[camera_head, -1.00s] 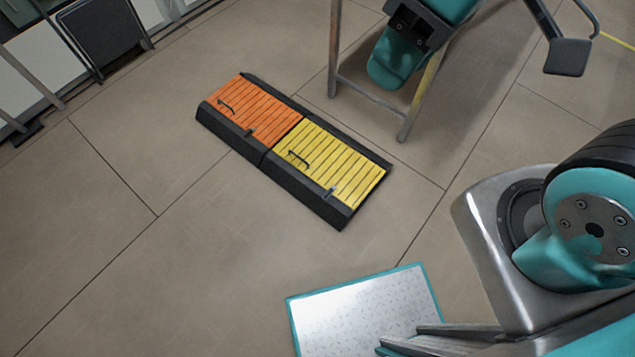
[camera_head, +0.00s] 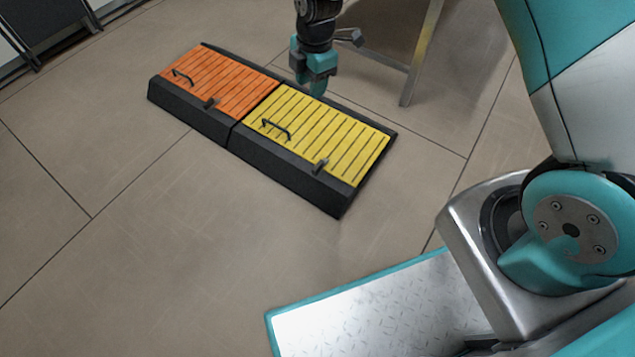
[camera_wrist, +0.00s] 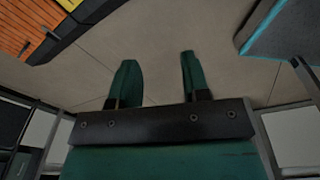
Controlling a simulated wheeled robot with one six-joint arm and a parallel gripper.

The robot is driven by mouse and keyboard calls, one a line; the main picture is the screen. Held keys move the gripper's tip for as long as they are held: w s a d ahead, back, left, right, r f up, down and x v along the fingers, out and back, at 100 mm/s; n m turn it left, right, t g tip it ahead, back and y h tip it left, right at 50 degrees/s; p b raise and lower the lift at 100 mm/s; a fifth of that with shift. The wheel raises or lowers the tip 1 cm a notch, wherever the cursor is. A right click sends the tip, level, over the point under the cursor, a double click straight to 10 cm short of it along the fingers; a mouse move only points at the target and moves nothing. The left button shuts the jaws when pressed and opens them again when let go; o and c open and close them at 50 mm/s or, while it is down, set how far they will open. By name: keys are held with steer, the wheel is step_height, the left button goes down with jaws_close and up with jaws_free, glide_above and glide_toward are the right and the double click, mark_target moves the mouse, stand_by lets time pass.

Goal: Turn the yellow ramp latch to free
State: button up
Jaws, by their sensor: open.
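The yellow ramp (camera_head: 330,135) lies on the floor in the head view, joined end to end with the orange ramp. Its small dark latch (camera_head: 320,167) sits on the near edge of the yellow slats, by the black border. A dark handle (camera_head: 276,129) stands on the yellow slats further left. My gripper (camera_head: 317,90) hangs above the far edge of the yellow ramp, apart from the latch. In the wrist view my gripper (camera_wrist: 157,75) has its two fingers spread, with bare floor between them. The latch does not show in the wrist view.
The orange ramp (camera_head: 215,80) has its own handle and latch; it also shows at upper left in the wrist view (camera_wrist: 25,25). A metal stand leg (camera_head: 422,55) rises right of my gripper. The floor (camera_head: 130,240) in front of the ramps is clear.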

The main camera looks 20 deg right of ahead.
mark_target(318, 166)
steer(key=f+n+b, duration=0.1)
steer(key=f+b, duration=0.4)
steer(key=f, duration=0.7)
steer(key=w+d+f+n+b, duration=0.1)
steer(key=f+b, duration=0.4)
steer(key=f, duration=0.7)
steer(key=w+d+f+n+h+b, duration=0.1)
steer(key=f+b, duration=0.5)
steer(key=f, duration=0.7)
steer(key=shift+w+d+n, duration=0.15)
steer(key=shift+n, duration=0.25)
jaws_close()
